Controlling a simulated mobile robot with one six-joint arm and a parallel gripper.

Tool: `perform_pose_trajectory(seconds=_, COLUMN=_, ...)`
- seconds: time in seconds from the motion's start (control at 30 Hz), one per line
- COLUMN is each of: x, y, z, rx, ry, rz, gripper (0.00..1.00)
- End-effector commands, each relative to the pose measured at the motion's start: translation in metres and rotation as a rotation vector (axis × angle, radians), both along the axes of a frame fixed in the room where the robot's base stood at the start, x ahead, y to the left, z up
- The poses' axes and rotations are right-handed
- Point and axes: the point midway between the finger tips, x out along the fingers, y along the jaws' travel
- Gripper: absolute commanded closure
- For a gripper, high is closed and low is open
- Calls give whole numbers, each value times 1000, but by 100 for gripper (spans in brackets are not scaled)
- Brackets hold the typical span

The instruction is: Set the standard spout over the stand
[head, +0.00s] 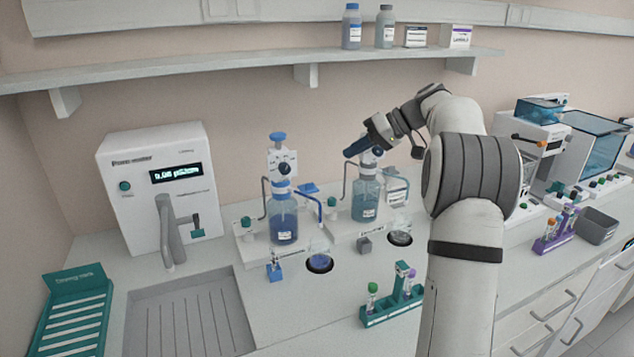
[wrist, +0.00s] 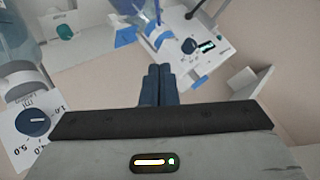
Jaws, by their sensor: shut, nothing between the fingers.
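Two dispenser bottles stand side by side on the bench. The left one (head: 284,222) has a blue tube (head: 318,205) on its right side. The right one (head: 366,206) has grey tubes at its sides, partly hidden by my arm; I cannot tell which is the standard spout. A flask (head: 319,255) sits on a dark round spot by the left bottle, another (head: 400,231) by the right. I cannot tell which part is the stand. My gripper (head: 350,152) is shut and empty at the right bottle's top. Its fingers (wrist: 160,78) show together in the wrist view, beside a dial (wrist: 35,122).
A white meter (head: 160,185) with a lit display stands at the left, behind a grey drain tray (head: 190,315). A green tube rack (head: 392,303) stands in front of the right bottle. A wall shelf (head: 240,66) runs behind. Another instrument (head: 530,140) stands at the right.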

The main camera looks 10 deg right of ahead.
Motion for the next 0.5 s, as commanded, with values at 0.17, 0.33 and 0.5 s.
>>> perform_pose_trajectory(seconds=0.17, x=4, y=12, z=-8, rx=1, ry=2, rz=3, gripper=100)
perform_pose_trajectory(seconds=0.33, x=12, y=37, z=-26, rx=2, ry=5, rz=3, gripper=100)
perform_pose_trajectory(seconds=0.5, x=22, y=66, z=-48, rx=1, ry=5, rz=4, gripper=100)
